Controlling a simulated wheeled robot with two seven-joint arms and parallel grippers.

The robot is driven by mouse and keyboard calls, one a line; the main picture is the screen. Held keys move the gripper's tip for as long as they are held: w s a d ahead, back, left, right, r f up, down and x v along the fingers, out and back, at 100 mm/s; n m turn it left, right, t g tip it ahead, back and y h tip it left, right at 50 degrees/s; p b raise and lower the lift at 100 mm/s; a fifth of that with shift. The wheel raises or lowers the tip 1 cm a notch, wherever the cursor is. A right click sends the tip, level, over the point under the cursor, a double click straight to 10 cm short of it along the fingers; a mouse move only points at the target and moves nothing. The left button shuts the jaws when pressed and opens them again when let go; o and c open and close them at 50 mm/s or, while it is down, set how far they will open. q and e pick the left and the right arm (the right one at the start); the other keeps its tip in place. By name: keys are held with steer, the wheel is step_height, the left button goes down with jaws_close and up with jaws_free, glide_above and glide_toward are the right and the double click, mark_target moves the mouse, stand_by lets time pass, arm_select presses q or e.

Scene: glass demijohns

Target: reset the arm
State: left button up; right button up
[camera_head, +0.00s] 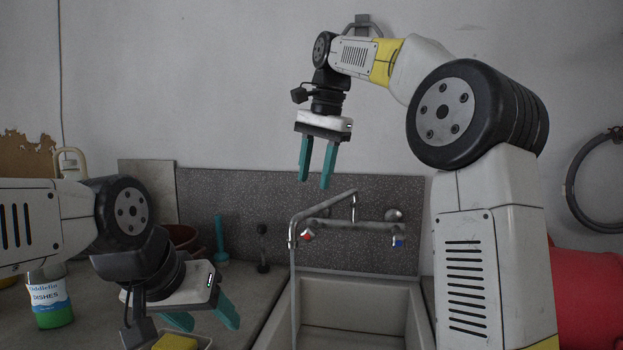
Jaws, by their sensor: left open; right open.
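My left gripper (203,320) is at the lower left, low over the counter to the left of the sink. Its teal fingers are apart and nothing shows between them. My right gripper (316,184) hangs from my raised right arm, high above the faucet. Its teal fingers point down, spread apart and empty. My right arm takes up much of the right side of the view. No glass demijohn can be made out.
A sink (350,315) with a wall faucet (352,215) is in the middle. A dish soap bottle (50,300) stands at left. A yellow sponge (176,342) lies close below my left gripper. A red object (590,300) is at right.

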steer(key=s+d+f+n+t, duration=0.2)
steer(key=s+d+f, duration=0.3)
steer(key=s+f, duration=0.4)
steer(key=s+d+f+n+t, duration=0.3)
steer(key=s+d+f+n, duration=0.2)
steer(key=s+f, duration=0.4)
steer(key=s, duration=0.4)
steer(key=shift+s+d+f, duration=0.3)
steer(key=shift+s+d, duration=0.1)
stand_by(5.2)
